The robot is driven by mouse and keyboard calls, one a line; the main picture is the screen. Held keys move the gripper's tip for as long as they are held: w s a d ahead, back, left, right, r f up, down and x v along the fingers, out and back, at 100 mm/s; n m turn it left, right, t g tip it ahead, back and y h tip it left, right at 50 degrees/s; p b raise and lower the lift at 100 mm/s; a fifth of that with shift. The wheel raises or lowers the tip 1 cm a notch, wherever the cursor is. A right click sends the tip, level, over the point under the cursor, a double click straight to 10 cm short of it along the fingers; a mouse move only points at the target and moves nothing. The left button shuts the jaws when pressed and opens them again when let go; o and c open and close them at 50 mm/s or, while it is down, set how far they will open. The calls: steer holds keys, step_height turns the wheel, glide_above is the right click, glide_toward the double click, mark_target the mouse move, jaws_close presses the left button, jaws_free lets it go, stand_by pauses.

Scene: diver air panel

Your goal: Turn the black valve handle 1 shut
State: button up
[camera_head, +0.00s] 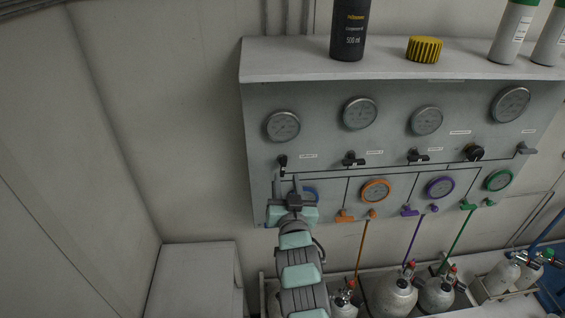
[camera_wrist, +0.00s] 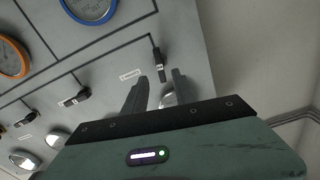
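The leftmost black valve handle (camera_head: 282,163), which I take as handle 1, is on the grey panel (camera_head: 330,100) under the left gauge. It hangs roughly downward, unlike the sideways handles to its right. In the wrist view the black handle (camera_wrist: 160,66) shows just beyond my fingertips, lined up with the gap between them. My gripper (camera_head: 286,179) is just below the handle in the head view, fingers pointing up. In the wrist view my gripper (camera_wrist: 160,77) has its two fingers apart with nothing held. I cannot tell whether a finger touches the handle.
Other black handles (camera_head: 352,159) (camera_head: 417,156) sit to the right along the panel. A blue-rimmed gauge (camera_head: 311,194) is partly hidden behind my gripper. Orange (camera_head: 345,216) and purple valves sit lower right. A shelf (camera_head: 400,62) juts out above; gas cylinders (camera_head: 395,295) stand below.

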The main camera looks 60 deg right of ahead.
mark_target(284, 167)
steer(key=p+x, duration=0.1)
steer(key=x, duration=0.6)
steer(key=shift+w+d+r+p, duration=0.1)
steer(key=shift+w+p, duration=0.05)
steer(key=shift+p, duration=0.2)
jaws_close()
